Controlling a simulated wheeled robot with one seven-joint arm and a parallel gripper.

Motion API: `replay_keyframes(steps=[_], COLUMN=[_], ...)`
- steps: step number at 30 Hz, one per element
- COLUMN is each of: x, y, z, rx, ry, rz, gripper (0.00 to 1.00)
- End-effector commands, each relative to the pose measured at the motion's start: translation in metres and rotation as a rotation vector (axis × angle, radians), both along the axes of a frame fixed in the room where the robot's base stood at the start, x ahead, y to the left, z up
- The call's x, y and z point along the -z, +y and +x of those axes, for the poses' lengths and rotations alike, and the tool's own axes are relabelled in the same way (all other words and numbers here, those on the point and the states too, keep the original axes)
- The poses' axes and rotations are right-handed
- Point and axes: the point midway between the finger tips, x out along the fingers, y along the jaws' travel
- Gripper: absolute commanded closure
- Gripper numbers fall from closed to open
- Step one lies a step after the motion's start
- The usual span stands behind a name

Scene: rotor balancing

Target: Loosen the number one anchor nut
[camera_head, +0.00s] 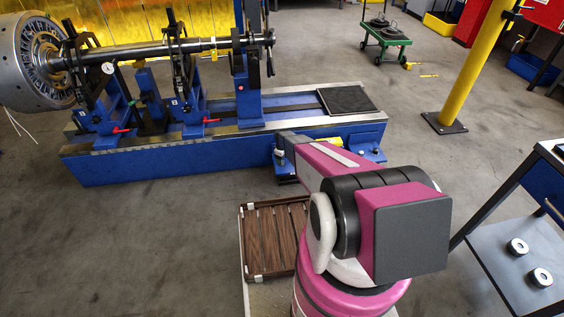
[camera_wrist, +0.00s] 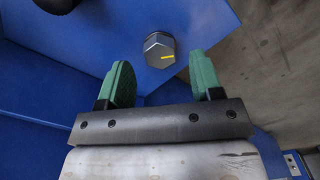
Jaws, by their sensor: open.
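A grey hexagonal anchor nut (camera_wrist: 159,50) with a yellow mark on its face shows in the wrist view, against a blue surface. Its number cannot be read. My gripper (camera_wrist: 160,80) has two green fingers standing apart, one to each side of the nut in the picture. The nut shows between and slightly beyond the fingertips, and nothing is held. I cannot tell how much depth lies between them. In the head view, my arm reaches toward the front of the blue balancing machine bed (camera_head: 220,155). The gripper and nut cannot be made out there.
The rotor shaft (camera_head: 150,50) and its large disc (camera_head: 38,62) sit on blue pedestals on the bed. A brown slatted tray (camera_head: 262,270) lies beside my arm. A grey shelf (camera_head: 505,262) with two rings stands at right. A yellow post (camera_head: 476,70) rises behind. The floor between is clear.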

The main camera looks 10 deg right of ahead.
Motion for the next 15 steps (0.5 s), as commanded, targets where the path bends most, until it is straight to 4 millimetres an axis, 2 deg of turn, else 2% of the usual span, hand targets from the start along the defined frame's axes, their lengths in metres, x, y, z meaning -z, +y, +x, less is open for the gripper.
replay_keyframes(steps=[9, 15], x=[-0.061, -0.083], y=[0.000, 0.000], z=[-0.002, -0.001], rx=[0.000, 0.000], ry=[-0.002, -0.001], rz=[-0.001, -0.001], gripper=[0.40, 0.40])
